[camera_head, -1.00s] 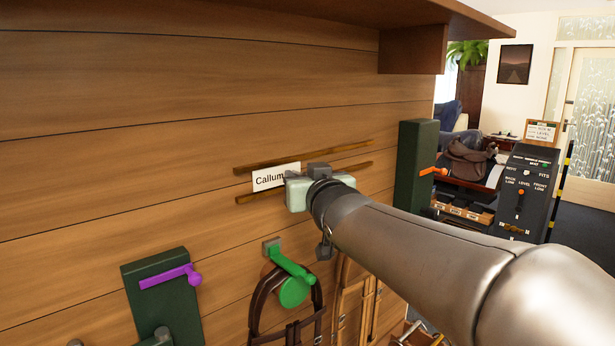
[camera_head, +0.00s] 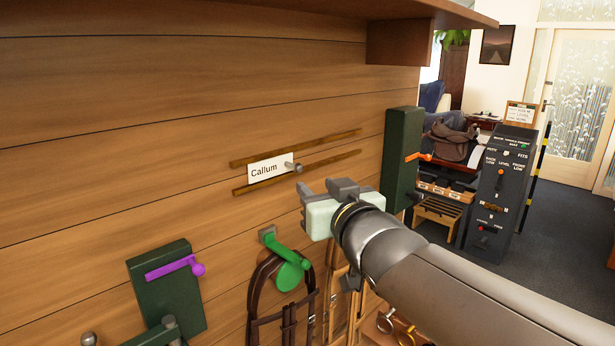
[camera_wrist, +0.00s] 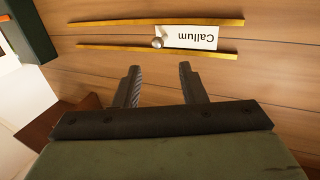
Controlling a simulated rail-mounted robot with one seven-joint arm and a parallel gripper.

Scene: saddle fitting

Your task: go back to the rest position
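My gripper (camera_head: 320,190) is in front of the wood-plank wall, to the right of and below the white name card. In the wrist view my gripper (camera_wrist: 158,85) has its two fingers apart with nothing between them. The card (camera_head: 269,169), reading "Callum", sits between two thin wooden rails on the wall, with a small grey knob (camera_head: 298,167) at its right end. The card also shows in the wrist view (camera_wrist: 190,37), upside down, with the knob (camera_wrist: 157,42) at its left end, beyond the fingertips and apart from them.
A green holder with a purple lever (camera_head: 174,267), a green hook (camera_head: 287,262) with dark straps, and a green block with an orange lever (camera_head: 402,160) are on the wall. A shelf (camera_head: 400,45) juts out above. A black control panel (camera_head: 500,190) stands right; floor beyond is open.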

